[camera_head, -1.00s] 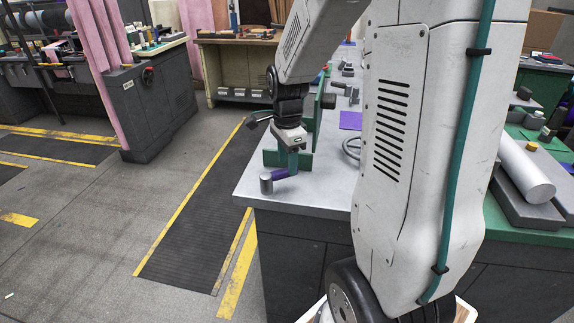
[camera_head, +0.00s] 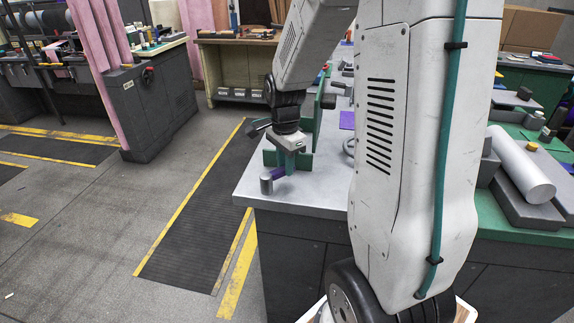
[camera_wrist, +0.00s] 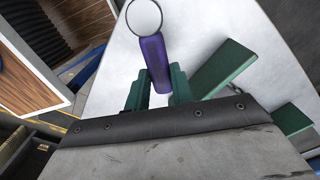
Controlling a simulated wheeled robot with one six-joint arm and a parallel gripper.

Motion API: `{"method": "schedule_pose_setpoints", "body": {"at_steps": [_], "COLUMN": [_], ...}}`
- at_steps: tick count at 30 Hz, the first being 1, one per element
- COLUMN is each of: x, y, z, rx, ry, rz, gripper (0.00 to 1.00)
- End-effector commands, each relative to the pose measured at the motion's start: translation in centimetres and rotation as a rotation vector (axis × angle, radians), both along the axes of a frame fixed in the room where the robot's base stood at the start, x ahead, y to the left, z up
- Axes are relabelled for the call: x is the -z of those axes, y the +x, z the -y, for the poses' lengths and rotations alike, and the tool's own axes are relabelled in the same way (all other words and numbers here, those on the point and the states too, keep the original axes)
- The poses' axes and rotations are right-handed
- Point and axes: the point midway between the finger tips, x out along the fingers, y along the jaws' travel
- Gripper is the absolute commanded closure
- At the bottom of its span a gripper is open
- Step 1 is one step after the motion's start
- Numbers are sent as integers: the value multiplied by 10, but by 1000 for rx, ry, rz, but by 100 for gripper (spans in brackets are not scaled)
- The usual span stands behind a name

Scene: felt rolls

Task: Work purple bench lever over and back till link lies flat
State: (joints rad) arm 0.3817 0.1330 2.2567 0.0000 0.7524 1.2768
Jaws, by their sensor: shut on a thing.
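The purple lever (camera_wrist: 153,58) runs between my two green fingertips in the wrist view, with a round pale grey knob (camera_wrist: 144,18) at its far end. Green plates (camera_wrist: 225,68) stand beside the lever. The lever's pivot is hidden, and I cannot make out the link.
The grey bench top (camera_head: 318,190) has a purple pad (camera_head: 347,120) and a handwheel (camera_head: 349,146) farther back, partly behind my arm. A pale roll (camera_head: 521,168) lies on the right. The floor with its dark mat (camera_head: 195,215) is clear on the left.

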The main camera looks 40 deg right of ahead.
Motion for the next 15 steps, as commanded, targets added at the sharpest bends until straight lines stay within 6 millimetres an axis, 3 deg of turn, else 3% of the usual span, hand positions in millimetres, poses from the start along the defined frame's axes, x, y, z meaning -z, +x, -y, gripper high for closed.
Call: {"method": "schedule_pose_setpoints", "body": {"at_steps": [6, 15], "x": [0, 0], "y": [13, 15], "z": [-1, -1], "rx": [-209, -246], "ry": [0, -1], "rz": [0, 1], "gripper": [100, 100]}}
